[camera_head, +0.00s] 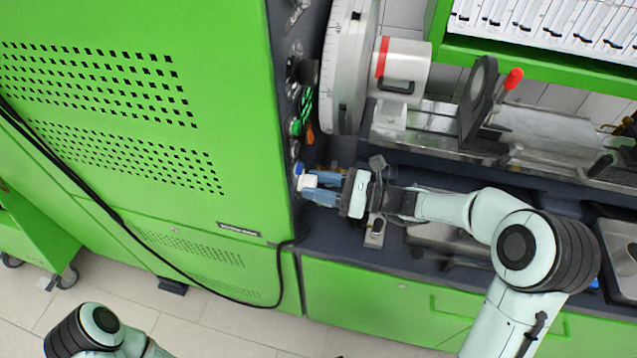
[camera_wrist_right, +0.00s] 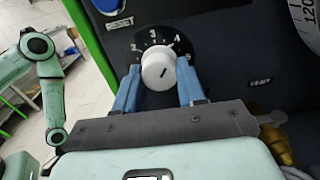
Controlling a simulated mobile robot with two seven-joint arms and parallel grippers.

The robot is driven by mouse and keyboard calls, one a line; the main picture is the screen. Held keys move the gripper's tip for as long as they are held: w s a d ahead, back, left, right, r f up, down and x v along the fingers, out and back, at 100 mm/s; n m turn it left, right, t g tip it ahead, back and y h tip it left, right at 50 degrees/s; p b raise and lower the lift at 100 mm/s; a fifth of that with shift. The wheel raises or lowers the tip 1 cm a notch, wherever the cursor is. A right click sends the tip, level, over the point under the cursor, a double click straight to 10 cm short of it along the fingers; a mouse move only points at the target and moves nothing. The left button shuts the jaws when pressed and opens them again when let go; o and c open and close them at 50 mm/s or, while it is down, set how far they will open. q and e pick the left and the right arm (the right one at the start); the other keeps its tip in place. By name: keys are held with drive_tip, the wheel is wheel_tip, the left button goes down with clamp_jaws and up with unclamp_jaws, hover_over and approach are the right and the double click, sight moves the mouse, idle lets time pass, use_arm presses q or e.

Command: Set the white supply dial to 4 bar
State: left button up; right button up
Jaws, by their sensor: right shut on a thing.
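The white supply dial (camera_wrist_right: 158,70) is a round white knob on a black scale plate on the dark panel, with the numbers 2, 3 and 4 readable. A dark line on its face slants up to the right, roughly toward 4; the exact reading is unclear. My right gripper (camera_wrist_right: 157,80) is shut on the dial, one blue finger on each side. In the head view the dial (camera_head: 306,182) is small, at the edge of the green cabinet, with my right gripper (camera_head: 318,187) reaching it from the right. My left gripper is out of view.
A large white disc (camera_head: 345,65) with a scale stands just above my right gripper in the head view. Other knobs (camera_head: 296,128) sit on the panel nearby. A black cable (camera_head: 150,240) runs across the green cabinet (camera_head: 130,120). Benchtop fixtures (camera_head: 440,130) stand to the right.

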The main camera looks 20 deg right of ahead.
drive_tip(key=shift+m+p, duration=0.7)
drive_tip(key=shift+p, duration=0.05)
drive_tip(key=o, duration=1.1)
drive_tip(key=shift+c, duration=0.2)
drive_tip(key=v, duration=1.3)
drive_tip(key=shift+d+b, duration=0.2)
drive_tip(key=shift+b, duration=0.1)
